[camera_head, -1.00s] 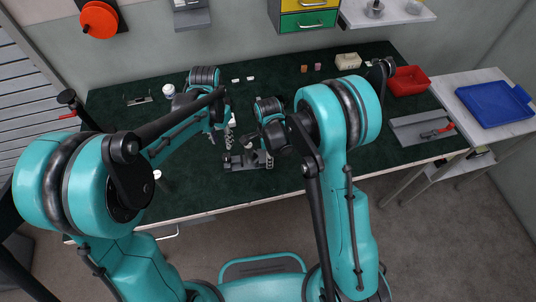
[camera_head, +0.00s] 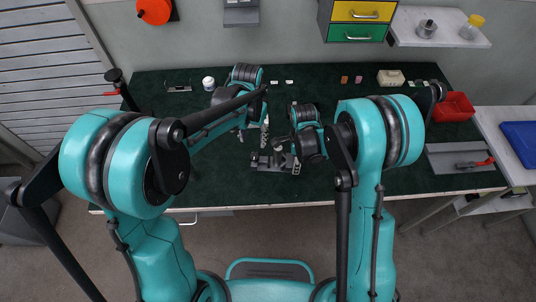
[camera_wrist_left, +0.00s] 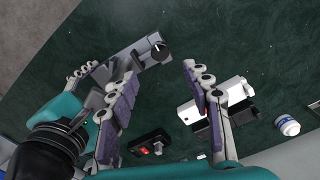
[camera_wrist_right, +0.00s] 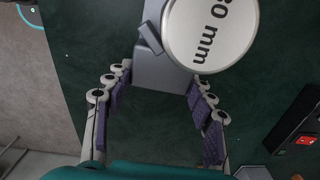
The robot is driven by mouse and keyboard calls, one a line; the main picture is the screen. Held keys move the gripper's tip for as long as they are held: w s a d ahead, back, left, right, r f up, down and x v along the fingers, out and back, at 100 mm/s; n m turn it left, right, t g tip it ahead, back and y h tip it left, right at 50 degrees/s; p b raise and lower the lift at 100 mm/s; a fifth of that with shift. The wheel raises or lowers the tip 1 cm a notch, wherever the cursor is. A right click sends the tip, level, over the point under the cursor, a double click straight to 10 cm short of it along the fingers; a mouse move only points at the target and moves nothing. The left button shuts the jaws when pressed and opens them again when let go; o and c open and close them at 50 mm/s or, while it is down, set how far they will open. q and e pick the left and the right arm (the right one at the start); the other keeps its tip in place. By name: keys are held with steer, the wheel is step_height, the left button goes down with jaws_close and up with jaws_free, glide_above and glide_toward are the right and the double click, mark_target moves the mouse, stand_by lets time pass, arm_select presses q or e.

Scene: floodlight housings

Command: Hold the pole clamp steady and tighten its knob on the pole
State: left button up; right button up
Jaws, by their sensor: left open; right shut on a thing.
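A grey fixture (camera_head: 272,161) sits on the dark green bench mat. In the right wrist view a grey block (camera_wrist_right: 160,72), apparently the pole clamp, lies between my right gripper's fingers (camera_wrist_right: 160,84), which are shut on it. A round white face marked "60 mm" (camera_wrist_right: 210,32), probably the pole's end, covers part of the block. In the left wrist view a black knob (camera_wrist_left: 159,48) shows on a grey part. My left gripper (camera_wrist_left: 158,78) is open and empty, its fingertips apart from the knob. Both grippers are small and partly hidden by my arms in the head view.
A white jar (camera_head: 208,83) stands at the back left of the bench. A red bin (camera_head: 453,107) and a grey tray (camera_head: 459,157) are on the right. A box with a red switch (camera_wrist_left: 150,142) shows in the left wrist view. The front mat is clear.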

mark_target(254, 156)
arm_select(q)
step_height(254, 156, down, 10)
steer(key=n, duration=3.1)
jaws_close()
